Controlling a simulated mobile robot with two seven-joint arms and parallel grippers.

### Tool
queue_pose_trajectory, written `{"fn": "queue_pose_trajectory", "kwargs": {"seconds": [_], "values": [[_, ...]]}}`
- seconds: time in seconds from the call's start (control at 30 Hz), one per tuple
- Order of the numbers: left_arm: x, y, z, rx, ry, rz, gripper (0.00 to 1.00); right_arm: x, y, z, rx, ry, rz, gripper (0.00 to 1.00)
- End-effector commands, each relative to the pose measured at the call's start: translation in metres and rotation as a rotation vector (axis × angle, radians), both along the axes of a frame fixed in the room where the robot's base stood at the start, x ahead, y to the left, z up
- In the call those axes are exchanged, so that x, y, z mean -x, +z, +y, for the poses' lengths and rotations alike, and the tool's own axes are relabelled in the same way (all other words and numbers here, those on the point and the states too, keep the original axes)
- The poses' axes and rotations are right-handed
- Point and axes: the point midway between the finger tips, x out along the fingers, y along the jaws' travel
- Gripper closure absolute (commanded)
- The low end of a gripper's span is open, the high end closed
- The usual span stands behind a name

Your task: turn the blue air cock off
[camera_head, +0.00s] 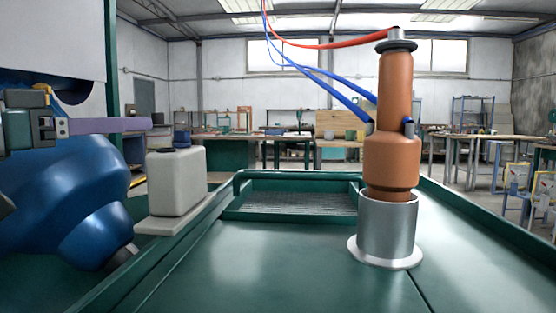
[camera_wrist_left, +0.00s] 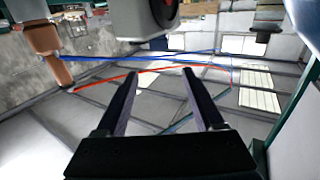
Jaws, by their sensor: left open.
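I cannot clearly pick out the blue air cock. An orange spray tool (camera_head: 391,130) stands upright in a silver holder (camera_head: 388,230) on the green bench. Blue fittings sit on its sides, a right one (camera_head: 409,128) among them; I cannot tell whether any is the cock. My left gripper (camera_head: 146,124) is at the far left of the head view, level and pointing right, well apart from the spray tool. In the left wrist view its two fingers (camera_wrist_left: 160,80) are spread with nothing between them. The right gripper is not in view.
Blue hoses (camera_head: 335,85) and a red hose (camera_head: 330,45) hang from above to the spray tool. A pale canister (camera_head: 176,182) stands just right of my left arm. The green bench (camera_head: 270,262) has raised edges and clear room left of the holder.

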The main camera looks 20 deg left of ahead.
Motion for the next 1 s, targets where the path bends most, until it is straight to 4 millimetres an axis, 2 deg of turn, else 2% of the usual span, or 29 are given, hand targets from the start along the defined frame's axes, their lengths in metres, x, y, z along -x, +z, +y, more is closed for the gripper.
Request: {"fn": "queue_pose_trajectory", "kwargs": {"seconds": [0.03, 0.17, 0.37, 0.8, 1.0], "values": [[0.000, -0.014, 0.000, 0.000, 0.000, 0.000, 0.30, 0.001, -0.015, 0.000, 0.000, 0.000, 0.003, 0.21], [0.000, -0.023, 0.000, 0.000, 0.000, 0.000, 0.30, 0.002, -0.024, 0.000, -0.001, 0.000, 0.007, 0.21], [-0.012, -0.018, -0.003, 0.004, 0.000, -0.002, 0.30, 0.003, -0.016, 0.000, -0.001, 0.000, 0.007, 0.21], [-0.072, -0.018, -0.021, 0.003, 0.000, -0.002, 0.30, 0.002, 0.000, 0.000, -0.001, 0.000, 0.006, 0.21], [-0.090, -0.020, -0.026, 0.002, 0.000, 0.000, 0.30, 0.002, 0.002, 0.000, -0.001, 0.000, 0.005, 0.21]]}}
